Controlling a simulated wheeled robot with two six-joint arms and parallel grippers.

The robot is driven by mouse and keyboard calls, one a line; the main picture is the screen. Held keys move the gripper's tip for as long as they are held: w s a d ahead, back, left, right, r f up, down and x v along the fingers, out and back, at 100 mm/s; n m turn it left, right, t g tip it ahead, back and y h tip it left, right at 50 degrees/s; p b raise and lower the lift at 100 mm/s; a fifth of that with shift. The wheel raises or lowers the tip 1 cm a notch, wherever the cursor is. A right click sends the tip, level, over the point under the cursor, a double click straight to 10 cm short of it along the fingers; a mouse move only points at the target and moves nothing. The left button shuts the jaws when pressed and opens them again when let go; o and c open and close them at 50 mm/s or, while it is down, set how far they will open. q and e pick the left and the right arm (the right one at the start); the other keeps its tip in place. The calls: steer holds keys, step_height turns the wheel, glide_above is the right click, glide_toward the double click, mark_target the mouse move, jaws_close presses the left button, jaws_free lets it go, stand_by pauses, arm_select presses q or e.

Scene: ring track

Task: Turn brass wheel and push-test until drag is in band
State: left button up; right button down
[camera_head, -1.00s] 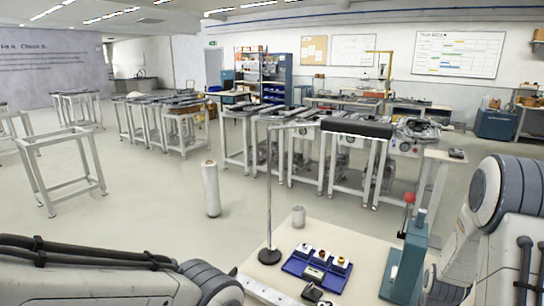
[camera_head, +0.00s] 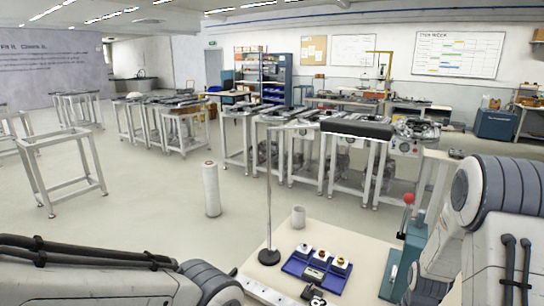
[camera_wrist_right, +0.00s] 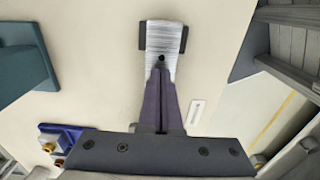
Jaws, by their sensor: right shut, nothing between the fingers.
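My right gripper (camera_wrist_right: 161,70) shows in the right wrist view. Its purple fingers are together with nothing between them, pointing over the cream tabletop (camera_wrist_right: 85,100). A brushed metal piece with dark blocks at its sides (camera_wrist_right: 163,37) lies at the fingertips; I cannot tell whether they touch. A blue tray (camera_head: 297,266) holds several small parts with brass or yellow and red tops. It also shows in the right wrist view (camera_wrist_right: 44,128). I cannot clearly make out the brass wheel. My left arm enters the head view, but its gripper is out of frame.
A teal stand (camera_head: 413,243) with a red-ball lever (camera_head: 408,198) rises at the table's right, partly behind my right arm. A thin pole on a black base (camera_head: 269,256) stands at the left edge. A grey cup (camera_head: 298,217) sits at the back. A white roll (camera_head: 212,190) stands beyond.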

steer(key=shift+w+a+p, duration=0.15)
steer(key=shift+w+a, duration=0.6)
steer(key=shift+a, duration=0.45)
steer(key=shift+w+a+p, duration=0.1)
steer(key=shift+w+a, duration=0.6)
steer(key=shift+a, duration=0.45)
steer(key=shift+w+a+p, duration=0.15)
steer(key=shift+w+a, duration=0.6)
steer(key=shift+a, duration=0.55)
steer(key=shift+r, duration=0.1)
steer(key=shift+s+d+r+p, duration=0.4)
steer(key=shift+d+r+p, duration=0.2)
steer(key=shift+d, duration=0.1)
steer(key=shift+s+d+r+p, duration=0.35)
steer(key=shift+s+d+p, duration=0.05)
steer(key=shift+d, duration=0.25)
